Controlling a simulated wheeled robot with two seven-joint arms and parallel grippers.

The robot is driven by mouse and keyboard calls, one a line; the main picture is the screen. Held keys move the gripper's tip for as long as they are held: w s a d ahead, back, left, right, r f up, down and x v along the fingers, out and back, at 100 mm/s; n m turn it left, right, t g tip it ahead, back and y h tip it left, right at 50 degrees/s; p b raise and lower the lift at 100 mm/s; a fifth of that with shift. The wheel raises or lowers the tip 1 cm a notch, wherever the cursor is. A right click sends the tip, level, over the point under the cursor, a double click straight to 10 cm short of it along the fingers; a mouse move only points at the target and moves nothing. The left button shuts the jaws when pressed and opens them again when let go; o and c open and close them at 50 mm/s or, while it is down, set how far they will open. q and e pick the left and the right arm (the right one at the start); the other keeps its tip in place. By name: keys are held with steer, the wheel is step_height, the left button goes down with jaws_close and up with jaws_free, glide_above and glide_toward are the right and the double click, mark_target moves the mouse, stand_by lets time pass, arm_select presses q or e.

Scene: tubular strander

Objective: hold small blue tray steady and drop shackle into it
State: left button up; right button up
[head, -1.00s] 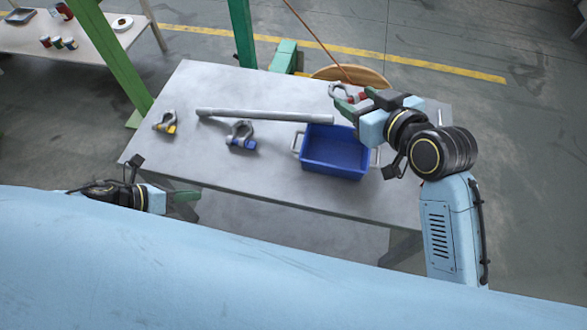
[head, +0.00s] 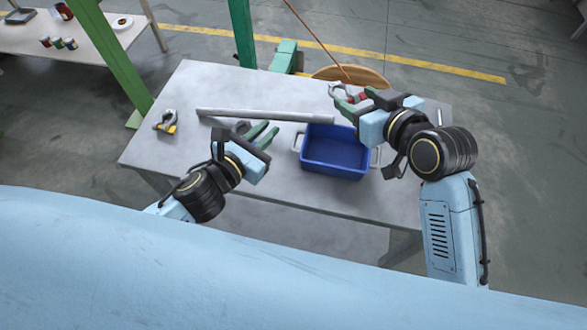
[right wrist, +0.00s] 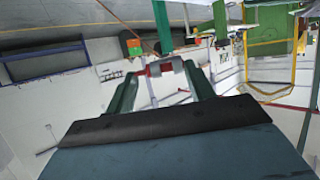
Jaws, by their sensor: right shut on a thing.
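The small blue tray (head: 336,150) stands on the grey table, with a pale handle at each end. My left gripper (head: 266,136) is open, a short way left of the tray's left handle and apart from it. My right gripper (head: 352,102) is shut on a shackle with a red pin (head: 357,97), held behind the tray's far right side. The red pin (right wrist: 160,69) shows between the green fingers in the right wrist view. The yellow-pinned shackle (head: 166,122) lies at the table's left. The blue-pinned shackle is mostly hidden behind my left gripper.
A grey metal bar (head: 265,115) lies along the table behind the tray and my left gripper. A green post (head: 242,35) stands behind the table, and another at the left. The table (head: 220,85) is clear at its back left.

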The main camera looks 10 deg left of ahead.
mark_target(305, 143)
arm_select(q)
steer(key=s+d+f+n+y, duration=0.1)
steer(key=d+f+n, duration=0.1)
steer(key=s+d+f+n+g+y, duration=0.1)
steer(key=d+f+n+y, duration=0.1)
steer(key=s+d+f+n+y, duration=0.1)
steer(key=s+d+f, duration=0.1)
steer(key=d, duration=0.1)
steer(key=shift+s+d+n+y, duration=0.1)
steer(key=shift+n+y, duration=0.3)
steer(key=x, duration=1.2)
steer(key=shift+s+f, duration=0.15)
steer(key=shift+f, duration=0.05)
jaws_close()
arm_select(e)
steer(key=shift+f, duration=0.1)
arm_select(q)
steer(key=shift+g, duration=0.3)
arm_select(e)
step_height(305, 143, down, 11)
steer(key=shift+f, duration=0.1)
steer(key=o, duration=1.2)
steer(key=shift+c, duration=0.2)
